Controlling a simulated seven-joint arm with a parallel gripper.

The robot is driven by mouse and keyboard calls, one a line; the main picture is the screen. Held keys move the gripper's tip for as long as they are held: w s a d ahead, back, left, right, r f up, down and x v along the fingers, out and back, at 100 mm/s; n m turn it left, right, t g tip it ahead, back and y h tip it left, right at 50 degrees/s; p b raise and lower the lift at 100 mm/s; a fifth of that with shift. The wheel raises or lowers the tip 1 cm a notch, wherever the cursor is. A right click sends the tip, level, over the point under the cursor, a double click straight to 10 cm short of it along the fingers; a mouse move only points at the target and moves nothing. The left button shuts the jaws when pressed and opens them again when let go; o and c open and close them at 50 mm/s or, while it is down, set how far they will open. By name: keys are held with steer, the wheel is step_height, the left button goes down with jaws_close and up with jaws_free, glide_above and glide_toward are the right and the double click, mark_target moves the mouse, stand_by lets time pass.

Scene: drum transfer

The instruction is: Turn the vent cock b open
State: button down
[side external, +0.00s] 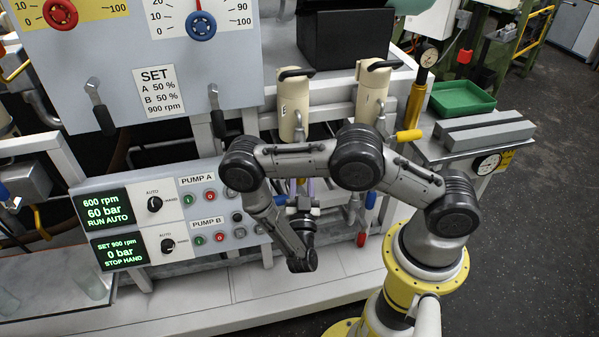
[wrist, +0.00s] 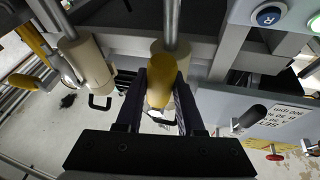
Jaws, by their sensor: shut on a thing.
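My gripper (wrist: 161,80) shows in the wrist view with its two dark fingers on either side of a yellow handle (wrist: 159,90). The fingers are shut on this handle, which stands in front of a cream cylinder (wrist: 184,60). The handle appears to be that of a vent cock; no letter on it can be read, and its turn angle cannot be told. In the side view my gripper is low in front of the pump rack, partly covered by my arm. Two cream canisters stand behind it, the left one (side external: 293,105) and the right one (side external: 372,88).
The pump panel (side external: 180,220) is left of my arm; pump B's display (side external: 119,250) reads 0 bar, STOP HAND. A green tray (side external: 463,99) stands at the right. In the wrist view a second cream cylinder (wrist: 87,65) and pipework are close by.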

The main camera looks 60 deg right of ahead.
steer(key=shift+f, duration=0.1)
stand_by(0.3)
steer(key=c, duration=0.5)
jaws_free()
steer(key=v, duration=1.3)
steer(key=shift+s+a+f, duration=0.1)
steer(key=shift+s+a, duration=0.1)
steer(key=shift+a, duration=0.1)
